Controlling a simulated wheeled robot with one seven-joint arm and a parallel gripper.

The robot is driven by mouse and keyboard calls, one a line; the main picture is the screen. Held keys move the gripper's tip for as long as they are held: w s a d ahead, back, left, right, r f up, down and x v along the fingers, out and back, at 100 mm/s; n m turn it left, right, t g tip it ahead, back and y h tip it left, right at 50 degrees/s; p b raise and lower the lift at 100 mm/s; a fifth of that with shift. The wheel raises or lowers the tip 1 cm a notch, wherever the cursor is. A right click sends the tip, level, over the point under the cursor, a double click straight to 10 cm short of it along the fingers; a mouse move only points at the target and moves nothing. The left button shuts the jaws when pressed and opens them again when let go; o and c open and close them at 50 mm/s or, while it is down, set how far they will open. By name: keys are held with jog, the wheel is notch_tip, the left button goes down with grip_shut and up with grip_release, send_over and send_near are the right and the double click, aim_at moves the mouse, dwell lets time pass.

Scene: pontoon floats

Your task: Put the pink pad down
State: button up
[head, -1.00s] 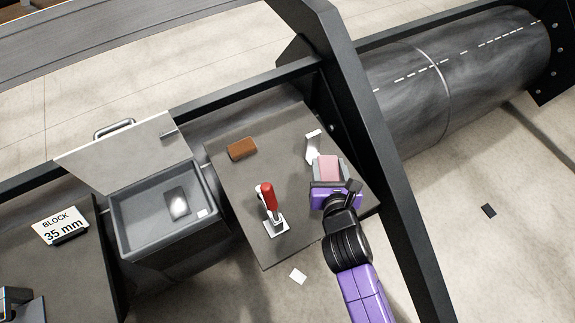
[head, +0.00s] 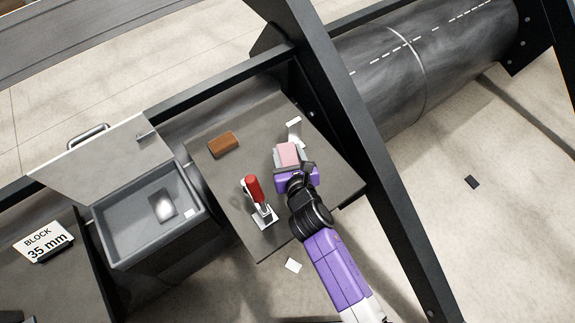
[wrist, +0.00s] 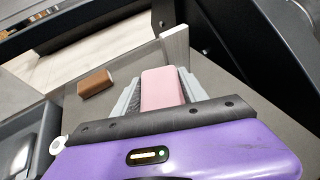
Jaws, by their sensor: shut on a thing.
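The pink pad (head: 287,154) is between the grey fingers of my gripper (head: 287,157), over the right part of the grey table (head: 230,172) in the head view. In the wrist view the pink pad (wrist: 162,90) lies between the two fingers of my gripper (wrist: 160,92), which is shut on it. I cannot tell whether the pad touches the table top. Its near end is hidden by the gripper body in the wrist view.
A white bracket (head: 295,131) stands just beyond the pad. A brown block (head: 223,144) lies at the table's back left. A red-handled clamp (head: 257,198) stands left of my gripper. An open grey bin (head: 125,240) is at the left. A dark beam (head: 345,130) runs close on the right.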

aim_at(288, 165)
jog(key=shift+f+b, duration=1.5)
jog(key=shift+f, duration=1.55)
jog(key=shift+f, duration=0.15)
jog(key=o, duration=1.3)
jog(key=shift+s+r, duration=0.2)
jog(key=shift+r, duration=0.05)
jog(key=p+v, duration=0.1)
jog(key=v, duration=1)
jog(key=shift+s+r+p, duration=0.15)
jog(key=shift+s+p, duration=0.15)
jog(key=shift+d, duration=0.1)
